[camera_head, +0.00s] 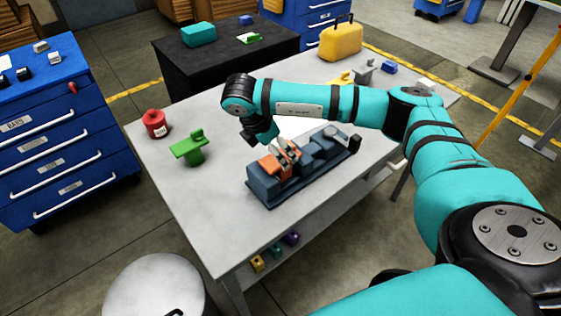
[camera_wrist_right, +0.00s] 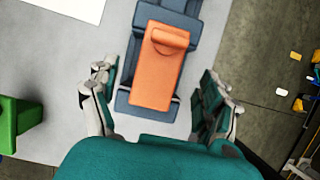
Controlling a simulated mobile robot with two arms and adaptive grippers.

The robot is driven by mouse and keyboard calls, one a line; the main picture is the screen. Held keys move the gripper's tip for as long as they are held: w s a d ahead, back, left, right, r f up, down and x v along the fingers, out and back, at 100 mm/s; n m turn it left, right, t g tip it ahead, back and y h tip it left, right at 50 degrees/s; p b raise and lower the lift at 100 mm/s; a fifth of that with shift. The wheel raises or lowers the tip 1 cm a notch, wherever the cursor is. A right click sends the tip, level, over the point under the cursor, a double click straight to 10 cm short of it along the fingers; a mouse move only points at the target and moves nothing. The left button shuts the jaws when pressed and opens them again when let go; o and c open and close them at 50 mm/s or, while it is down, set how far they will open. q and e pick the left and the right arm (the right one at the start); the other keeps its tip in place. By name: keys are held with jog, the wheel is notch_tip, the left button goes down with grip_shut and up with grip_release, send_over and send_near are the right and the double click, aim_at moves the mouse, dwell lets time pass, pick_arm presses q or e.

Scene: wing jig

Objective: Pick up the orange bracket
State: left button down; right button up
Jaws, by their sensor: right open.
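The orange bracket (camera_head: 271,168) sits on the near left part of a dark blue-grey fixture (camera_head: 264,198) on the grey table. In the right wrist view the orange bracket (camera_wrist_right: 156,75) lies between and ahead of my open fingers, on the blue-grey fixture (camera_wrist_right: 182,8). My right gripper (camera_head: 287,153) is above the fixture, close to the bracket and partly covering it in the head view. Its fingers (camera_wrist_right: 160,98) are spread on either side of the bracket, with gaps. Whether they touch the fixture, I cannot tell. My left gripper is not in view.
A green part (camera_head: 189,147) and a red part (camera_head: 155,124) stand on the table's left side. A white sheet (camera_wrist_right: 75,8) lies beside the fixture. A yellow case (camera_head: 340,42) and small grey and blue parts are at the far end. The table's front left is clear.

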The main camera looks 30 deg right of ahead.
jog(key=shift+d+f, duration=0.2)
jog(key=shift+f, duration=0.45)
jog(key=f, duration=0.1)
jog(key=f+p, duration=0.2)
jog(key=f, duration=0.1)
jog(key=shift+d+f, duration=0.1)
jog(key=shift+d, duration=0.2)
jog(key=shift+w+d+f, duration=0.1)
jog(key=shift+d+f, duration=0.15)
jog(key=shift+f, duration=0.3)
jog(key=c, duration=1.5)
jog(key=shift+r, duration=0.1)
jog(key=shift+c, duration=0.2)
